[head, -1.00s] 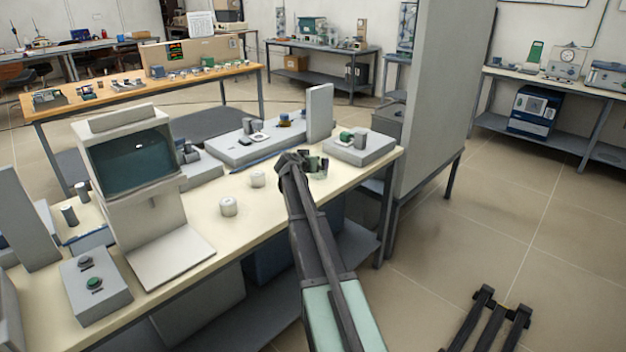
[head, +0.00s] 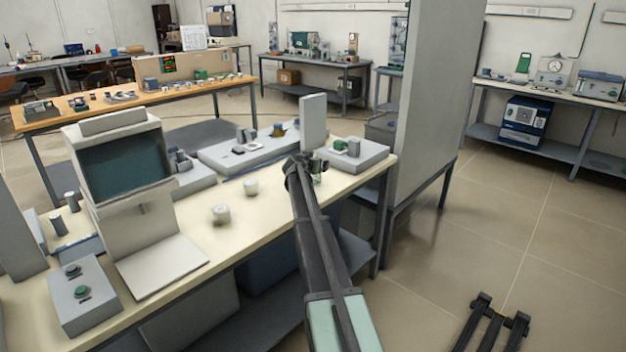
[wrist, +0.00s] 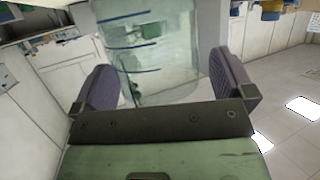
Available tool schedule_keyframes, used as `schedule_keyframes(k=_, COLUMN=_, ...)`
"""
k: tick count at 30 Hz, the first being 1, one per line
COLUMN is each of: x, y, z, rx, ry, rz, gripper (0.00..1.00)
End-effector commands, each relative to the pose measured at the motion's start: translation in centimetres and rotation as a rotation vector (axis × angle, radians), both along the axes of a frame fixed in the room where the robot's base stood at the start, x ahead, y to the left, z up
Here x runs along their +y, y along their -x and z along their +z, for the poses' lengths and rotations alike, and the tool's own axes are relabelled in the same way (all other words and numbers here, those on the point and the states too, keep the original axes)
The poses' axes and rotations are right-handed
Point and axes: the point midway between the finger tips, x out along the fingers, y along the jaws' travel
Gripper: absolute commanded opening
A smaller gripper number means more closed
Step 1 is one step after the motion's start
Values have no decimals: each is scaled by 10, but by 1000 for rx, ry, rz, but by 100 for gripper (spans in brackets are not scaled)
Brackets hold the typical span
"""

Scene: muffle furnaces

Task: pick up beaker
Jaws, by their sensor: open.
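A clear glass beaker (wrist: 150,50) with blue graduation lines fills the upper middle of the wrist view. It lies between the two dark finger pads of my open gripper (wrist: 165,78), with room showing towards the right pad. The pads do not visibly close on the glass. In the head view my gripper (head: 306,170) is over the right end of the cream bench, and the beaker (head: 321,164) shows only small and partly hidden beside it. I cannot tell how its base meets the bench.
On the cream bench (head: 262,208), two small white lidded pots (head: 221,214) stand left of my arm. A furnace-like box with a dark window (head: 125,165) stands further left. A grey upright panel (head: 313,120) and a low grey device (head: 357,156) are close behind the gripper.

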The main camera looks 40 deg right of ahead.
Motion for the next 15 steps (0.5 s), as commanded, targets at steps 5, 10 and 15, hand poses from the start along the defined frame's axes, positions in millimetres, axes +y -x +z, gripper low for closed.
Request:
schedule_keyframes(k=5, x=-4, y=-2, z=-2, rx=1, ry=0, rz=1, gripper=100)
schedule_keyframes(k=10, x=-4, y=-2, z=-2, rx=0, ry=0, rz=0, gripper=83)
schedule_keyframes(k=15, x=-4, y=-2, z=-2, rx=0, ry=0, rz=0, gripper=57)
